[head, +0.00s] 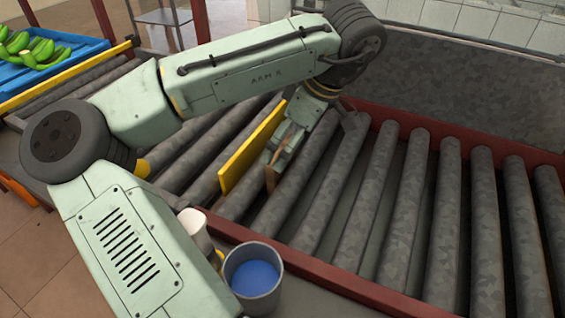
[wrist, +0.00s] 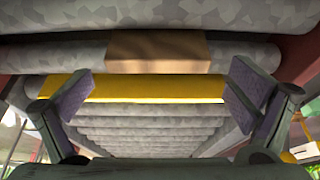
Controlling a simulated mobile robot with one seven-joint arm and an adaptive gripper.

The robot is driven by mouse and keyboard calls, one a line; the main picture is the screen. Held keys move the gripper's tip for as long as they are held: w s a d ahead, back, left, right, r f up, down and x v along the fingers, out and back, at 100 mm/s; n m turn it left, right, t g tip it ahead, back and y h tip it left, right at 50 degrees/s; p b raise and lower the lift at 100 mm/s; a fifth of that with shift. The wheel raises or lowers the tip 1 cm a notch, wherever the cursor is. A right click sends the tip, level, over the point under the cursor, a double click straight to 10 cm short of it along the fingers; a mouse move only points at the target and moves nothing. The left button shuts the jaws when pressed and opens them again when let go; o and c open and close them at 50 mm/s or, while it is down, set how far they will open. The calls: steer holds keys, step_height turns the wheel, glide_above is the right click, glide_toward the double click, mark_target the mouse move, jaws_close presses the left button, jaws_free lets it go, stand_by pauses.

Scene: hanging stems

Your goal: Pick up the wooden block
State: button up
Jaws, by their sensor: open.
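The wooden block (wrist: 158,52) is a plain brown piece. In the wrist view it lies across the grey rollers at the upper middle, beyond the space between the fingertips. In the head view a brown part of the block (head: 271,179) shows just below my gripper, and the rest is hidden by it. My gripper (wrist: 162,94) is open and empty, with one finger at each side of the wrist view. The block is apart from both finger pads in that view.
A yellow divider (head: 252,148) stands across the rollers close beside my gripper. Red side rails (head: 330,279) edge the roller conveyor. A grey cup with blue inside (head: 253,277) and a white cup (head: 196,230) stand at the front. Rollers to the right are clear.

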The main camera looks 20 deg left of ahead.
mark_target(273, 178)
steer(key=shift+d+p+x, duration=0.2)
steer(key=shift+p+x, duration=0.15)
steer(key=shift+x, duration=1.05)
steer(key=shift+d+p+x, duration=0.2)
steer(key=shift+p+x, duration=0.1)
steer(key=shift+x, duration=1.05)
steer(key=shift+f, duration=0.15)
steer(key=shift+c, duration=0.2)
steer(key=c, duration=0.9)
